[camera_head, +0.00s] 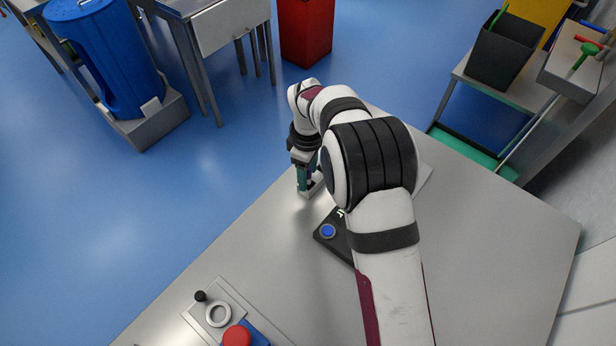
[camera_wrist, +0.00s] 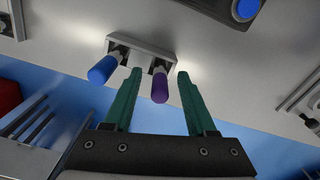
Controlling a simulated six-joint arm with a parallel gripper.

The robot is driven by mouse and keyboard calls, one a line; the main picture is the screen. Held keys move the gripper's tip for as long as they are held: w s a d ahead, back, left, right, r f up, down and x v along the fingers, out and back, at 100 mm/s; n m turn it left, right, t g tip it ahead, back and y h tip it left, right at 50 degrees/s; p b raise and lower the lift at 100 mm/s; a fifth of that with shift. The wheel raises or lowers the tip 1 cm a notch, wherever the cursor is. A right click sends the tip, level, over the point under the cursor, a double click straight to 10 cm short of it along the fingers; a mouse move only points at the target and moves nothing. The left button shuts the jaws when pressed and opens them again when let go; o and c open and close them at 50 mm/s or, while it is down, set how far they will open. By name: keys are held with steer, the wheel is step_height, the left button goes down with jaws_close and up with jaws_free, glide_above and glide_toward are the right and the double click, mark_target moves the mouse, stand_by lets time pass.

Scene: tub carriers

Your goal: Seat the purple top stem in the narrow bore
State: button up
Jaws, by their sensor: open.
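The purple top stem (camera_wrist: 160,87) stands in a small grey holder (camera_wrist: 140,45), beside a blue-topped stem (camera_wrist: 103,69). My gripper (camera_wrist: 160,73) is open, with one green finger on each side of the purple stem. Gaps show between the stem and both fingers. In the head view my gripper (camera_head: 304,184) is low over the table, and my arm hides most of the holder and stems. A black plate with a blue disc (camera_head: 328,231) lies near the gripper, partly behind my arm. I cannot tell which opening is the narrow bore.
A grey plate with a white ring (camera_head: 218,314), a black knob (camera_head: 201,296) and a red knob (camera_head: 237,335) sits at the table's lower left. The table's left edge (camera_head: 243,222) is close to the gripper. The table's right side is clear.

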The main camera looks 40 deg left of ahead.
jaws_close()
stand_by(0.5)
